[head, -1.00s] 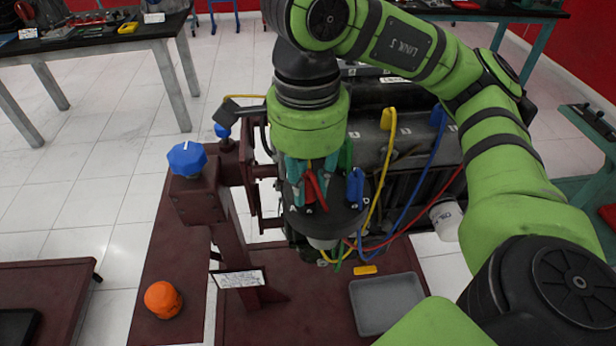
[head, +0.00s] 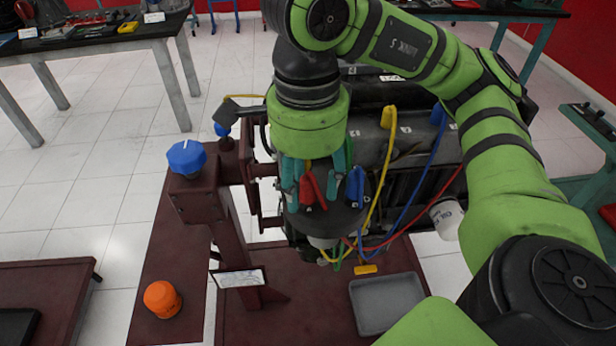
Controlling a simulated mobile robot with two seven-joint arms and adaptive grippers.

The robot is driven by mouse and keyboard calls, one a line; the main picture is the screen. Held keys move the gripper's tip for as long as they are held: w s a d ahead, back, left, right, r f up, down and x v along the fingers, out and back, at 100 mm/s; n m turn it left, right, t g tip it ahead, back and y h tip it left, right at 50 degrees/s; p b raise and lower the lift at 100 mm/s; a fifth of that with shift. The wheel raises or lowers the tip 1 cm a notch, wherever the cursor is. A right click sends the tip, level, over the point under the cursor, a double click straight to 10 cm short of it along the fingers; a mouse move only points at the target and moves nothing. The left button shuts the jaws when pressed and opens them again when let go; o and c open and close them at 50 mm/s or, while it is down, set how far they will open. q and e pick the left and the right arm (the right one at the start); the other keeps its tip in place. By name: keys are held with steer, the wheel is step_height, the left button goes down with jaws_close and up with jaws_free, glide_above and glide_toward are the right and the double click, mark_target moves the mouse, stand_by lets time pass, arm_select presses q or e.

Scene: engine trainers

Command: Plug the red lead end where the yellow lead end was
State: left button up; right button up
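My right gripper (head: 315,200) points down over the dark round cap (head: 318,222) on the engine. Its teal fingers are spread, one on each side of the red lead end (head: 313,188), with visible gaps. The red lead end stands slightly tilted at the cap; its seating is hidden. A blue lead end (head: 355,186) stands on the cap just right of the fingers. A loose yellow lead end (head: 366,269) lies low beside the tray. Another yellow end (head: 389,117) and blue end (head: 437,116) are on the engine (head: 415,145). My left gripper is out of view.
A grey tray (head: 387,303) sits on the dark red base. A blue knob (head: 187,157) tops the stand left of the engine, and an orange knob (head: 162,298) is at lower left. Coloured leads loop below and right of the cap. Tables stand behind.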

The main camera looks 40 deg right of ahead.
step_height(320, 180, up, 12)
stand_by(0.7)
